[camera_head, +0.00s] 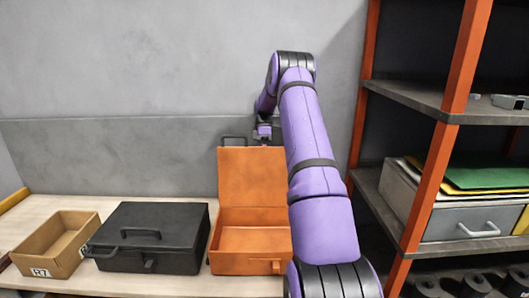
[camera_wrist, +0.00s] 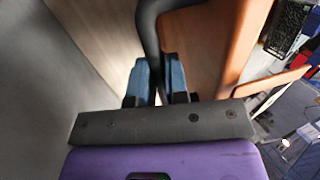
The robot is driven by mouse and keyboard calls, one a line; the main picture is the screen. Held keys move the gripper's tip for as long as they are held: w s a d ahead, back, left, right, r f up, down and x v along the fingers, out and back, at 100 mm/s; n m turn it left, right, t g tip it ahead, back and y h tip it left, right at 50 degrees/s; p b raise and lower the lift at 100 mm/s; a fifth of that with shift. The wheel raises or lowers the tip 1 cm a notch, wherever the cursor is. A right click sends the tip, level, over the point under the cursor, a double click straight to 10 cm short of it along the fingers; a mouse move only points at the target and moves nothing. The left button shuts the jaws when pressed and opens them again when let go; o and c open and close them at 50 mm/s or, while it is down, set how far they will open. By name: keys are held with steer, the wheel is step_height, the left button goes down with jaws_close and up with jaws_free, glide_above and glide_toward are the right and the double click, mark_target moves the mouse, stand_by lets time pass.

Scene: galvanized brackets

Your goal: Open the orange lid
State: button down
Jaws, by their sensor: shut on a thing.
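The orange box (camera_head: 249,241) stands on the bench with its orange lid (camera_head: 248,178) raised about upright at the back, so its inside shows. The lid's dark handle (camera_head: 234,139) sticks up at the lid's top edge. My gripper (camera_head: 264,133) is behind and above that edge, partly hidden by my purple arm, which also covers the box's right side. In the wrist view my gripper (camera_wrist: 160,82) has its blue-padded fingers shut on the dark handle (camera_wrist: 150,30), with the orange lid (camera_wrist: 208,45) beside it.
A closed black case (camera_head: 150,235) stands just left of the orange box, and an open cardboard box (camera_head: 62,240) is farther left. A shelf rack with orange posts (camera_head: 425,190) is close on the right. The grey wall (camera_head: 130,155) is behind.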

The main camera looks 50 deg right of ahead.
steer(key=shift+s+f, duration=0.1)
steer(key=shift+f, duration=0.15)
steer(key=c, duration=1.1)
jaws_free()
steer(key=shift+r, duration=0.1)
steer(key=shift+r, duration=0.6)
steer(key=shift+s+a+r, duration=0.15)
steer(key=shift+r, duration=0.45)
steer(key=shift+s+a+r, duration=0.1)
steer(key=shift+s+r, duration=0.05)
steer(key=shift+r, duration=0.45)
steer(key=s+a, duration=0.3)
steer(key=s, duration=0.1)
steer(key=s+a+r, duration=0.1)
steer(key=s+a, duration=0.1)
steer(key=s, duration=0.2)
steer(key=s+a, duration=0.3)
steer(key=s, duration=0.1)
steer(key=shift+s+a+r, duration=0.15)
steer(key=shift+a+r, duration=0.05)
steer(key=shift+a, duration=0.15)
